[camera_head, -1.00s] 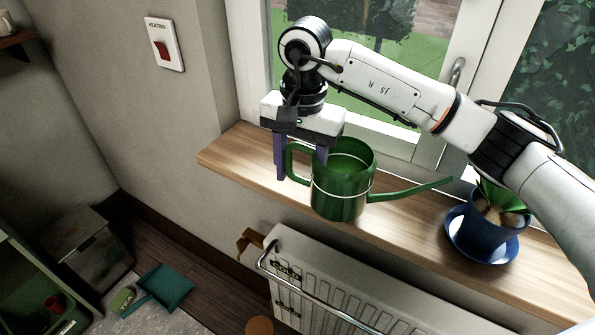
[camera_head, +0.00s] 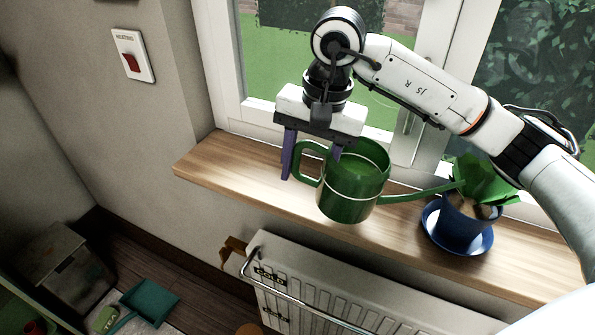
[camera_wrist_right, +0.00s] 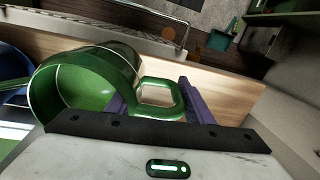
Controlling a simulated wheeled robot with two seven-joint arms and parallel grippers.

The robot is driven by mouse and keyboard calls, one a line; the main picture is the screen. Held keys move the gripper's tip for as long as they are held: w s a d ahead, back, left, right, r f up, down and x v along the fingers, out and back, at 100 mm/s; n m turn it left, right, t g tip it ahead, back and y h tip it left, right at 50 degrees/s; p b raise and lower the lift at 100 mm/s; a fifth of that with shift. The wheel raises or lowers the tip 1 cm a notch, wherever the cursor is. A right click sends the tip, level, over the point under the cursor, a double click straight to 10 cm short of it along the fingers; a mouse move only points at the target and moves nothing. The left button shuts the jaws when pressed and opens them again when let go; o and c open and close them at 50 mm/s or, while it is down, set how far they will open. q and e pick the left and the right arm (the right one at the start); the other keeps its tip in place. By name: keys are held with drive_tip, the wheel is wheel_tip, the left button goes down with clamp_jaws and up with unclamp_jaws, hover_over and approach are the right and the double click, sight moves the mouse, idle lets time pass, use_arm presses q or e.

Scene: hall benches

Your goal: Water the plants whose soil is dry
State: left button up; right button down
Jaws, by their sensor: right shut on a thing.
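A green watering can (camera_head: 350,200) is held by its handle in my right gripper (camera_head: 312,165), at the wooden window sill. The gripper's purple fingers are on either side of the handle, also seen in the right wrist view (camera_wrist_right: 155,98). The can looks about upright; its long spout points right, with the tip at the plant. The plant (camera_head: 482,178) has broad green leaves and grows in a blue pot (camera_head: 460,228) on a blue saucer (camera_head: 430,236). Brown soil shows at the pot's rim; whether it is dry I cannot tell. No water stream shows. My left gripper is out of view.
The wooden sill (camera_head: 225,165) is bare left of the can. A white radiator (camera_head: 330,300) with a rail is below it. The window (camera_head: 260,60) is close behind my arm. A heating switch (camera_head: 132,57) is on the wall. A teal dustpan (camera_head: 150,300) lies on the floor.

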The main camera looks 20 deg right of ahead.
sight(324, 147)
drive_tip(key=shift+s+d+r, duration=0.7)
drive_tip(key=shift+s+d, duration=0.05)
drive_tip(key=shift+d, duration=0.2)
drive_tip(key=shift+r+y, duration=0.3)
drive_tip(key=shift+r, duration=0.05)
idle(0.4)
drive_tip(key=shift+r+t+y+b, duration=0.6)
drive_tip(key=shift+r+t+b, duration=0.1)
drive_tip(key=shift+r+b, duration=1)
idle(3.9)
drive_tip(key=shift+f, duration=0.2)
wheel_tip(324, 147, down, 4)
drive_tip(key=shift+r+g+h, duration=0.2)
drive_tip(key=shift+g+h, duration=0.4)
drive_tip(key=shift+h, duration=0.1)
drive_tip(key=shift+s+d+f+g+h+b, duration=0.15)
drive_tip(key=shift+f+g+h, duration=0.15)
drive_tip(key=shift+f, duration=0.6)
drive_tip(key=shift+d+f+g+h+b, duration=0.1)
drive_tip(key=shift+f+g+h+b, duration=0.15)
drive_tip(key=shift+f, duration=0.6)
